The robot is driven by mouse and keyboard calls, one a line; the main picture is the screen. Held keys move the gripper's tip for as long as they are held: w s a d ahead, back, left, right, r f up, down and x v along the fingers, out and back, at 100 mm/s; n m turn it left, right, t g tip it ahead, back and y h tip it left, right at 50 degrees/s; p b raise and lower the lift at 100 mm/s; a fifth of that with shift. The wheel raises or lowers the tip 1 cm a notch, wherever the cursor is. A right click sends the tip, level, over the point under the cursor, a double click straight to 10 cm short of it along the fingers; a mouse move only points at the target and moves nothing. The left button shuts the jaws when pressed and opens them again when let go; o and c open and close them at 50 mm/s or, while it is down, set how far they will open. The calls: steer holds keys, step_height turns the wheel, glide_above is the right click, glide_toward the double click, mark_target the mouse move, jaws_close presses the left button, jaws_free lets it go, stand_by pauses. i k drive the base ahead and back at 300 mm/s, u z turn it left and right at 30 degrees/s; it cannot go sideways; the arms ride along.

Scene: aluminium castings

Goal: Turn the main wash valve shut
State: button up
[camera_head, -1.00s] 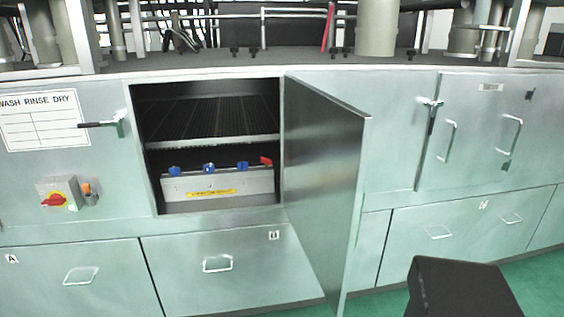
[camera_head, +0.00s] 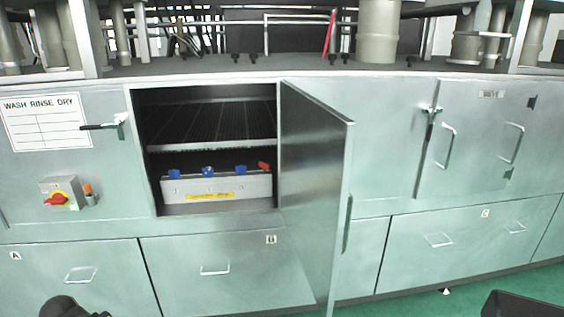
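An open cabinet (camera_head: 210,210) in the steel machine front holds a grey valve block (camera_head: 225,188) on its floor, under a mesh shelf. Three blue handles (camera_head: 208,171) and one red handle (camera_head: 264,166) stand along the block's top. The red one is at the right end and looks tilted. A yellow label (camera_head: 210,196) is on the block's front; its text is too small to read, so I cannot tell which handle is the main wash valve. No gripper fingers can be made out. A dark rounded shape, perhaps part of my arm, shows at the bottom left edge.
The cabinet door (camera_head: 318,180) stands open on the right, jutting towards me. A red rotary switch (camera_head: 57,199) on a grey box is left of the opening. Closed drawers (camera_head: 215,270) lie below. A black object (camera_head: 522,306) is at the bottom right; green floor shows beside it.

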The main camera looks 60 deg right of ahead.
mark_target(266, 166)
steer(key=z, duration=0.05)
steer(key=i, duration=1)
steer(key=z, duration=0.1)
